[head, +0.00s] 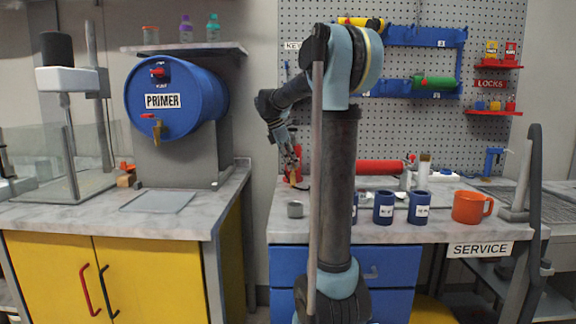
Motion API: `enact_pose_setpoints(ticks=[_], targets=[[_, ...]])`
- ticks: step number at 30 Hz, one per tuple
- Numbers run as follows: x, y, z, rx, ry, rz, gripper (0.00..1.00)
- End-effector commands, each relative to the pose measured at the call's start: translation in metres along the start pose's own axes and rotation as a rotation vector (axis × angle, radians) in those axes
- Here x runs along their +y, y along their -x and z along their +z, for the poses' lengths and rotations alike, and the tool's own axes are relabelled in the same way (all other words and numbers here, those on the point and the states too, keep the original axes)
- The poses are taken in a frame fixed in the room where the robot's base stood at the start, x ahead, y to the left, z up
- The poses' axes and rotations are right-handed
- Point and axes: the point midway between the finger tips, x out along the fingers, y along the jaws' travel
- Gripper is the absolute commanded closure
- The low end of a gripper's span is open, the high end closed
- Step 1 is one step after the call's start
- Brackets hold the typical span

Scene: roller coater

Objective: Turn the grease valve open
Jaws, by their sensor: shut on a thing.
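My gripper (291,164) reaches down over the back left of the service bench, left of my arm's dark column. Its jaws are shut at a small red and brass fitting (294,177), which looks like the grease valve. The fingers and my arm cover much of this fitting, and it is small in the head view. I cannot tell its handle's angle or whether it is open.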

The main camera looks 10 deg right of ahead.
Motion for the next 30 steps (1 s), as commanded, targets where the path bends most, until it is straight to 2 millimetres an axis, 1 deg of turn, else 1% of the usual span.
enact_pose_setpoints(ticks=[1, 10, 11, 12, 13, 24, 26, 29, 30], targets=[[0.004, 0.001, 0.001, -0.004, 0.01, 0.014, 1.0], [0.005, 0.001, 0.001, -0.004, 0.02, 0.019, 1.0], [0.005, 0.001, 0.001, -0.004, 0.02, 0.019, 0.86], [0.004, 0.001, 0.001, -0.004, 0.02, 0.019, 0.77], [0.004, 0.001, 0.001, -0.004, 0.02, 0.018, 0.7], [0.002, 0.003, 0.0, -0.002, 0.02, 0.014, 0.7], [0.002, 0.006, 0.0, -0.002, 0.02, 0.014, 0.7], [0.002, 0.017, 0.0, -0.002, 0.02, 0.014, 0.7], [0.002, 0.023, 0.0, -0.002, 0.02, 0.014, 0.7]])
